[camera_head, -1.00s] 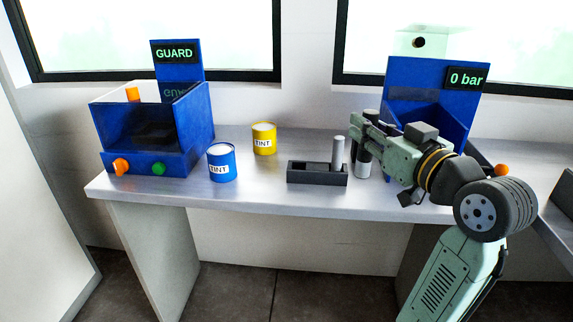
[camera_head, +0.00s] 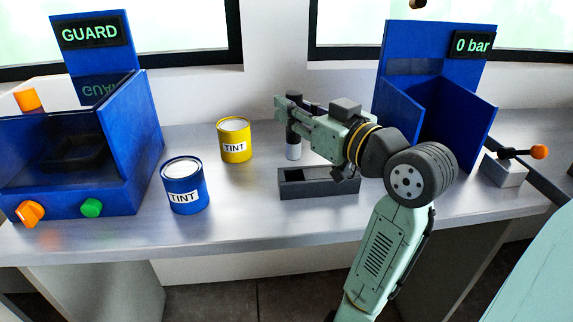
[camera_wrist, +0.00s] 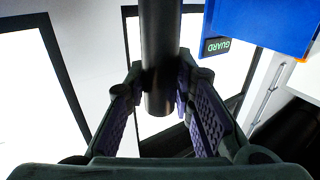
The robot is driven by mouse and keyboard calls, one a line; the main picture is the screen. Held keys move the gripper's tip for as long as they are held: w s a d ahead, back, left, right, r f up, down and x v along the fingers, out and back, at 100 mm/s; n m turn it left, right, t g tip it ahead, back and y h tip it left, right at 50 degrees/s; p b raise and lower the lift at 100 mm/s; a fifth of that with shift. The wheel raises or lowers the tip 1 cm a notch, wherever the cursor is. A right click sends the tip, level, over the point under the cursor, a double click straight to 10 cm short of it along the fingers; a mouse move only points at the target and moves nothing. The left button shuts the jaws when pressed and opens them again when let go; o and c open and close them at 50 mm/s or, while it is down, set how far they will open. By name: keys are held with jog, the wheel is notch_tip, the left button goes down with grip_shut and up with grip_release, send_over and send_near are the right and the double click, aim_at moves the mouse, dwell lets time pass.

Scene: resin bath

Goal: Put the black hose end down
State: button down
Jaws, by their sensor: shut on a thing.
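My gripper (camera_head: 293,110) is shut on the black hose end (camera_head: 293,132), a dark upright cylinder with a pale lower part. In the wrist view the dark cylinder (camera_wrist: 159,50) stands between the purple-padded fingers (camera_wrist: 162,95). In the head view the hose end is above the left part of a dark grey holder (camera_head: 318,188), which has an open recess. Its pale tip appears at or just behind the holder's back edge; I cannot tell whether it touches. The grey peg seen earlier in the holder does not show now.
A yellow tint can (camera_head: 236,150) and a blue tint can (camera_head: 186,196) stand left of the holder. The blue guard box (camera_head: 148,120) is at far left. A blue booth (camera_head: 458,112) reading 0 bar stands behind right, with an orange-knobbed lever (camera_head: 540,152) beside it.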

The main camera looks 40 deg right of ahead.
aim_at(298, 150)
notch_tip(298, 150, down, 3)
jog(key=shift+s+r, duration=0.1)
jog(key=shift+s, duration=0.05)
jog(key=shift+f, duration=2.55)
jog(key=shift+f, duration=0.2)
jog(key=c, duration=1.4)
grip_release()
jog(key=shift+r, duration=0.1)
jog(key=shift+r, duration=0.2)
jog(key=s+b, duration=0.2)
jog(key=s, duration=1)
jog(key=shift+w, duration=0.1)
